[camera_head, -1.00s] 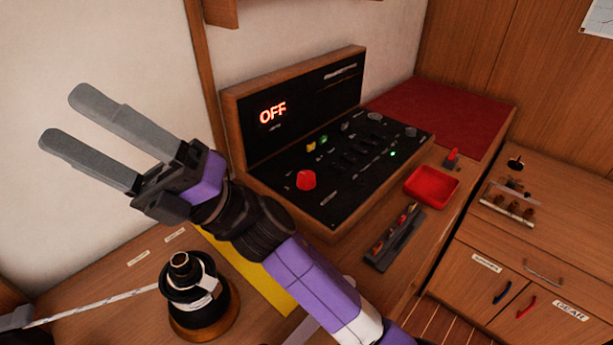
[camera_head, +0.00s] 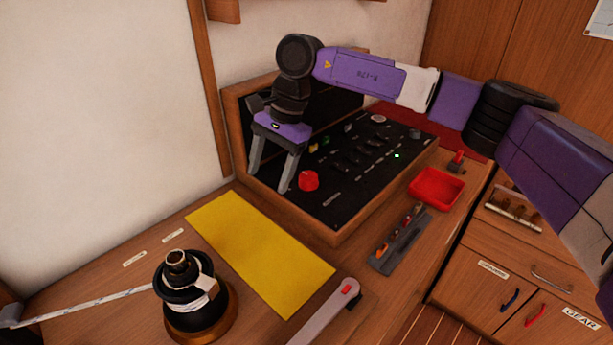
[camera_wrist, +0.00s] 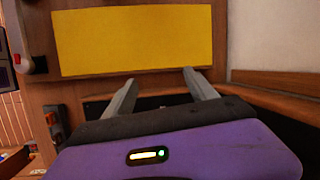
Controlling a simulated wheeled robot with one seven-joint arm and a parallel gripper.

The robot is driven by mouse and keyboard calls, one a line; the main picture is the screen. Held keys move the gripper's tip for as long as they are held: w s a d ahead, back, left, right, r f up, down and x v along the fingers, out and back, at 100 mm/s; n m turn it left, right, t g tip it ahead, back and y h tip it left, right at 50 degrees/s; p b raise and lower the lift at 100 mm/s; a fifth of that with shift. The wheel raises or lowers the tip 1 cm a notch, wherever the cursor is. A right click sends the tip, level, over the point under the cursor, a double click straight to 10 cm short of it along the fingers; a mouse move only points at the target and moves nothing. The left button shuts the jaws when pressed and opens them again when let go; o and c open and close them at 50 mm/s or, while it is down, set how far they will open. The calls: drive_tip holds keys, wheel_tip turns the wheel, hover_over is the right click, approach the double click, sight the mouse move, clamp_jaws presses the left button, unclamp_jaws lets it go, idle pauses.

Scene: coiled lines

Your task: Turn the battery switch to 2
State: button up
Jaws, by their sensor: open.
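The red battery switch knob (camera_head: 308,181) sits near the front left of the black panel (camera_head: 345,190) in its wooden frame. My gripper (camera_head: 271,180) points down over the panel's left end, just left of the knob. Its two grey fingers are apart with nothing between them. In the wrist view the fingers of my gripper (camera_wrist: 160,85) reach toward the panel's wooden edge. The knob cannot be made out there. My arm covers most of the upright display, so its reading is hidden.
A yellow mat (camera_head: 260,250) lies in front of the panel and also shows in the wrist view (camera_wrist: 130,40). A black winch (camera_head: 190,295) with a rope stands front left. A red tray (camera_head: 436,188) and a grey tool rack (camera_head: 400,240) are right of the panel.

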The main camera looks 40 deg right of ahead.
sight(309, 175)
drive_tip(key=d+h, duration=0.1)
drive_tip(key=d, duration=0.2)
drive_tip(key=s+d+r+h, duration=0.1)
drive_tip(key=d, duration=0.3)
drive_tip(key=d+h, duration=0.1)
drive_tip(key=d, duration=0.2)
drive_tip(key=shift+s+d+r, duration=0.25)
drive_tip(key=shift+d+r, duration=0.05)
drive_tip(key=shift+d, duration=0.05)
drive_tip(key=shift+d+f+g, duration=0.2)
drive_tip(key=shift+d+g, duration=0.1)
drive_tip(key=f, duration=0.7)
drive_tip(key=shift+w+a+f+p, duration=0.1)
drive_tip(key=shift+w+p, duration=0.1)
drive_tip(key=shift+p, duration=0.1)
